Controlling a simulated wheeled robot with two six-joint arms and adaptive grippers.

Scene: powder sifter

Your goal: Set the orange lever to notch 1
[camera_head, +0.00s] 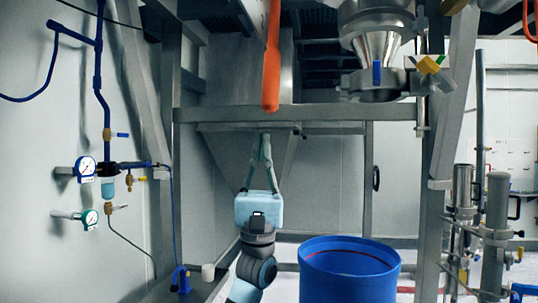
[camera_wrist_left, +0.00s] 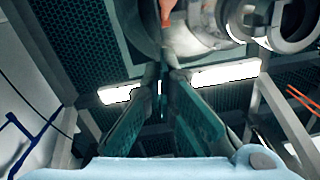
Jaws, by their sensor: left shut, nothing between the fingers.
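In the left wrist view the orange lever (camera_wrist_left: 166,10) shows at the top centre, beyond the fingertips. My left gripper (camera_head: 264,138) points up below the lever, a gap below its lower end in the head view. In the left wrist view my left gripper (camera_wrist_left: 161,72) has its fingertips close together, with nothing between them. I cannot tell any notch marks. My right gripper is not in view.
A grey crossbar (camera_head: 330,113) runs across the frame behind the gripper. A steel funnel outlet (camera_head: 378,45) stands to the right of the lever. A blue drum (camera_head: 350,282) stands at lower right. Gauges (camera_head: 86,167) and blue pipes are on the left wall.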

